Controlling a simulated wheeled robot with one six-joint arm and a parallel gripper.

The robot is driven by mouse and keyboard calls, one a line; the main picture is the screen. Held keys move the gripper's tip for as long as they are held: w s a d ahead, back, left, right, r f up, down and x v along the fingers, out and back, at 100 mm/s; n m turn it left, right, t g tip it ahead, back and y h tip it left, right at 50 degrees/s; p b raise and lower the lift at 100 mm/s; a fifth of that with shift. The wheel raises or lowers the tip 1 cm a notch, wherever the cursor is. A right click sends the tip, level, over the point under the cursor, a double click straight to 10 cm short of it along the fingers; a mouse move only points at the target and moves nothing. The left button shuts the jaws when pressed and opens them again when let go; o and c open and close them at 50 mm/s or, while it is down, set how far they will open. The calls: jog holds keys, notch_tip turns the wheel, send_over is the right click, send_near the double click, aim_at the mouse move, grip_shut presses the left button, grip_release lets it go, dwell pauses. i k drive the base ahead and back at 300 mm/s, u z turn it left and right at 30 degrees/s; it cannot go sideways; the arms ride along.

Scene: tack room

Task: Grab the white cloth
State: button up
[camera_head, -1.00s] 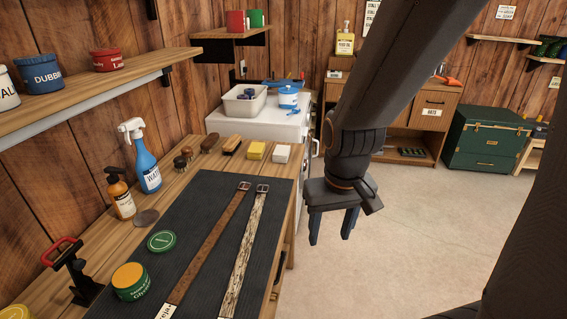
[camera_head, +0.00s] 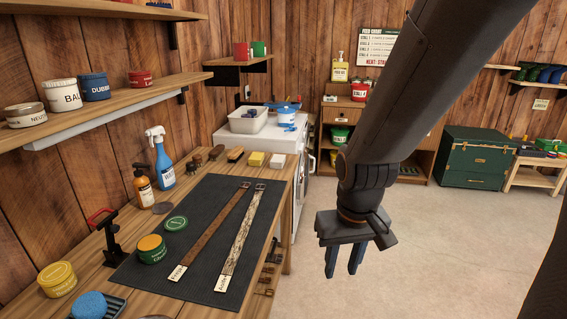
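A small white folded block, which looks like the white cloth (camera_head: 280,161), lies at the far right corner of the wooden workbench (camera_head: 284,215). A similar yellow block (camera_head: 257,159) lies just left of it. My gripper (camera_head: 342,270) hangs over the floor to the right of the bench, fingers pointing down. Its two blue fingers are apart with nothing between them. It is well clear of the white cloth, which is in full view.
A dark mat (camera_head: 205,225) with two straps (camera_head: 243,235) covers the bench middle. A spray bottle (camera_head: 161,160), pump bottle (camera_head: 142,187) and brushes (camera_head: 216,153) stand along its back. A white machine (camera_head: 265,140) stands beyond. A green chest (camera_head: 475,157) stands far right; the floor between is clear.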

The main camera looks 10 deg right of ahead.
aim_at(278, 161)
jog(key=z, duration=0.35)
jog(key=i, duration=2.1)
jog(key=z, duration=0.15)
